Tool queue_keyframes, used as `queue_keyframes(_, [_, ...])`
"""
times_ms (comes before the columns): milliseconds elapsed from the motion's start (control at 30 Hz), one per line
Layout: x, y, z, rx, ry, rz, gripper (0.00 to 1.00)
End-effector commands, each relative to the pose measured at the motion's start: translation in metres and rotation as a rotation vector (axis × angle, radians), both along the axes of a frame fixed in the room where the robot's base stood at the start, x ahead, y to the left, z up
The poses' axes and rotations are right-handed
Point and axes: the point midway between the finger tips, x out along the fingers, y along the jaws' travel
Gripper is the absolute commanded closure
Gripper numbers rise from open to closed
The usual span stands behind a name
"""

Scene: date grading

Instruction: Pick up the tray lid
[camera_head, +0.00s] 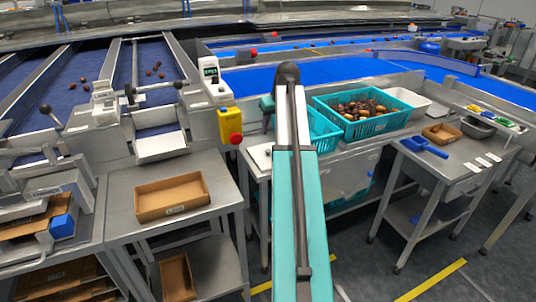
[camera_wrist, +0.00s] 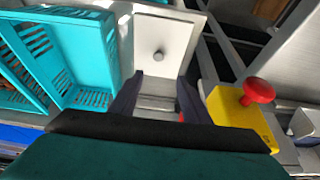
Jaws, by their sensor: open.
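The tray lid (camera_wrist: 180,38) is a pale, flat, rectangular plate with a small round grey knob (camera_wrist: 158,55), seen near the top middle of the wrist view. In the head view part of the lid (camera_head: 256,154) shows on the metal table, just left of my arm, which may hide the rest. My gripper (camera_wrist: 157,88) is open, its two dark fingers apart with nothing between them. In the wrist view the fingers point toward the lid and the knob lies ahead of the gap. My gripper's fingers are not clearly seen in the head view.
A teal crate of dates (camera_head: 372,125) stands right of my arm. An empty-looking teal basket (camera_wrist: 85,50) is close left of the lid. A yellow box with a red button (camera_wrist: 238,112) is close on the right. A cardboard tray (camera_head: 172,214) sits on the left table.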

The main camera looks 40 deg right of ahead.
Motion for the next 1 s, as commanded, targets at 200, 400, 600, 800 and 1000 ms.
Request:
queue_keyframes(200, [-0.007, -0.008, 0.000, 0.000, 0.001, -0.013, 0.57])
queue_keyframes(400, [-0.009, -0.013, -0.005, 0.001, 0.002, -0.020, 0.57])
queue_keyframes(600, [-0.003, -0.018, -0.024, 0.001, 0.002, -0.022, 0.57])
queue_keyframes(800, [0.007, -0.022, -0.049, 0.002, 0.003, -0.022, 0.57])
queue_keyframes(1000, [0.015, -0.025, -0.072, 0.002, 0.002, -0.023, 0.57])
